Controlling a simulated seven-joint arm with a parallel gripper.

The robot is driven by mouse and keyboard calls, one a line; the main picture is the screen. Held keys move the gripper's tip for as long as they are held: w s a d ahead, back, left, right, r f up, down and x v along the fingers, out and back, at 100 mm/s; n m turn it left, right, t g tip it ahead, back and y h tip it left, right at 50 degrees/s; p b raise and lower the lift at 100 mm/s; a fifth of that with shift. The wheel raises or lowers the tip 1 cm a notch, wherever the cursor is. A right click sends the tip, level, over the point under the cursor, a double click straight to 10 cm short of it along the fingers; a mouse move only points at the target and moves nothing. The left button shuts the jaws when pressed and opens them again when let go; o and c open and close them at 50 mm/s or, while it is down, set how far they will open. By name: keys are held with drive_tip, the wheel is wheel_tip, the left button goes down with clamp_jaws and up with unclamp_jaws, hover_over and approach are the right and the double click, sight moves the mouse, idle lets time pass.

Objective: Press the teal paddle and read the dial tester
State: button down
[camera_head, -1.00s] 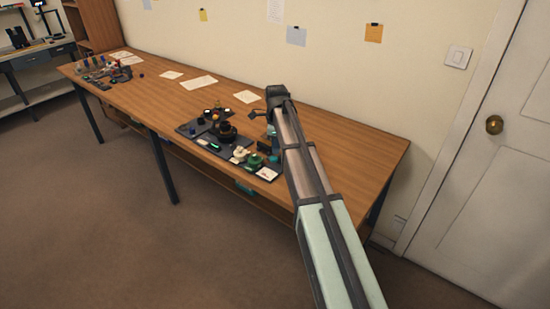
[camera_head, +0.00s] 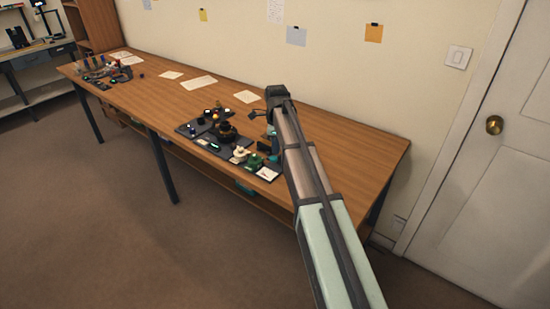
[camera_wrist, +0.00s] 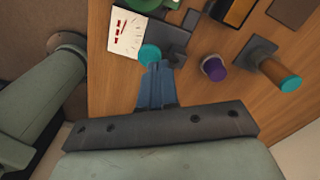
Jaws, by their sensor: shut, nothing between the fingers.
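In the wrist view, the teal paddle (camera_wrist: 149,54) is a small round disc at the lower right corner of the dial tester (camera_wrist: 123,36). The tester has a white face with red marks; I cannot read a value from it. My gripper (camera_wrist: 158,66) is shut and empty, its blue fingers together. The fingertips are right beside the paddle and overlap its edge in the picture; I cannot tell whether they touch it. In the head view, the white tester face (camera_head: 267,174) shows at the near end of the dark station row, and my arm hides the gripper's fingers.
A purple-topped knob (camera_wrist: 214,69) and a teal-ended cylinder (camera_wrist: 290,83) stand to the right of my fingers on the wooden bench (camera_head: 340,142). A green part (camera_head: 253,162) is next to the tester. Papers (camera_head: 198,82) lie along the back. The bench's right end is mostly clear.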

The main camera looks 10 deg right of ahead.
drive_tip(key=shift+f, duration=0.2)
drive_tip(key=shift+f, duration=1.45)
drive_tip(key=shift+r, duration=0.15)
idle(0.6)
drive_tip(key=shift+r, duration=3.6)
